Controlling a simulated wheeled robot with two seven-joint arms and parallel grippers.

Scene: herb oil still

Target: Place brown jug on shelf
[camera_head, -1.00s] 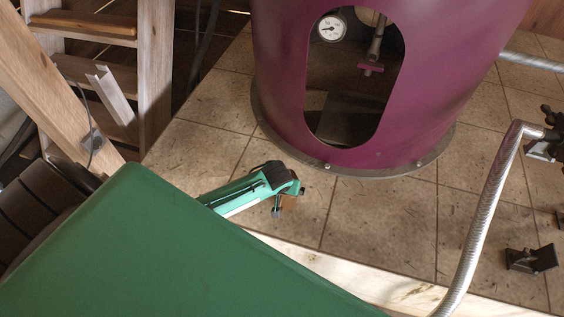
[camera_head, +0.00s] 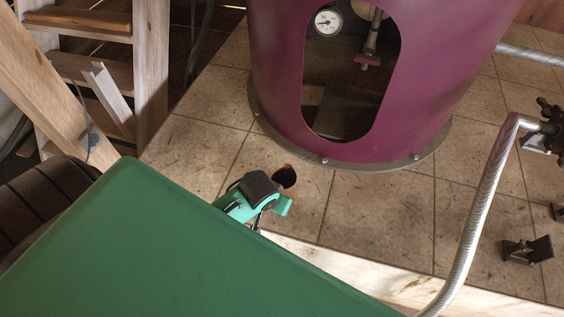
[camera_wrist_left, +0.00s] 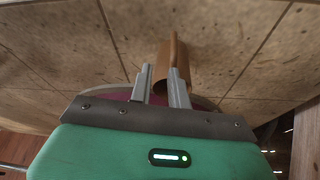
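The brown jug (camera_head: 284,176) shows in the head view just behind my left gripper, its round top toward me and its lower body hidden. My left gripper (camera_head: 262,213) is over the tiled surface in front of the purple still; its fingertips are mostly hidden there. In the left wrist view the fingers (camera_wrist_left: 160,72) are apart, with the brown jug (camera_wrist_left: 180,60) between and just beyond them. Whether both fingers press on it cannot be told. My right gripper is not in view. No shelf can be clearly identified.
The purple still (camera_head: 430,70) with an oval opening and gauge stands behind the jug. A metal pipe (camera_head: 485,200) and a black clamp-like part (camera_head: 527,250) are at right. A wooden ladder (camera_head: 150,70) stands left. Tiles (camera_head: 380,220) between are clear.

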